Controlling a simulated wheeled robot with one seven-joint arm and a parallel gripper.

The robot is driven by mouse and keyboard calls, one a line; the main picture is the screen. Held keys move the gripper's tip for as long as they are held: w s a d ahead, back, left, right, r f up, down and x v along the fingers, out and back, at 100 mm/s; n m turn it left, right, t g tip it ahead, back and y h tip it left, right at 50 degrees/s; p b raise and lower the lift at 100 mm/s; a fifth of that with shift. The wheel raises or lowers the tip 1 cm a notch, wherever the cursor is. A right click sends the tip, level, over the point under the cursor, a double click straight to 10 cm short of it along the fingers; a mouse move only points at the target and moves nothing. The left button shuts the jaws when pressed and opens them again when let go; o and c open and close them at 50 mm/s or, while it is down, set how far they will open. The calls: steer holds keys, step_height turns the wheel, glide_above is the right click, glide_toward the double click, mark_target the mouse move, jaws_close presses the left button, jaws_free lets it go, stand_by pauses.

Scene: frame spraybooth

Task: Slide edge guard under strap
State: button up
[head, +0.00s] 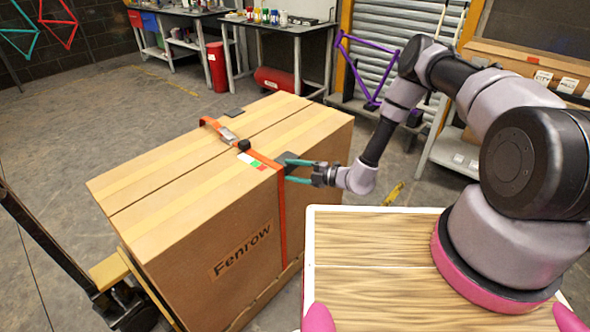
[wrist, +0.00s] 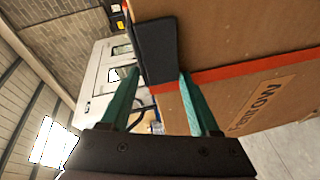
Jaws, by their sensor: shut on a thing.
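A large cardboard box (head: 190,215) marked Fenrow stands with an orange strap (head: 283,225) over its top and down its near side. The strap also crosses the box in the wrist view (wrist: 245,74). A dark edge guard (head: 289,158) is at the box's top edge, just right of the strap; it shows large in the wrist view (wrist: 156,50). My gripper (head: 296,171) is shut on the guard, its teal fingers on either side. The guard's strap-side end lies close to the strap; I cannot tell whether any of it is under.
A metal buckle (head: 228,135) and a black knob (head: 243,145) sit on the strap on top of the box. Another dark flat piece (head: 234,113) lies at the far top edge. A pallet jack (head: 60,255) is at left. Floor right of the box is partly free.

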mark_target(275, 177)
steer(key=shift+s+a, duration=0.8)
steer(key=shift+s, duration=0.25)
steer(key=shift+s+a, duration=0.75)
steer(key=shift+s, duration=0.25)
steer(key=o, duration=1.1)
steer(key=shift+d, duration=0.1)
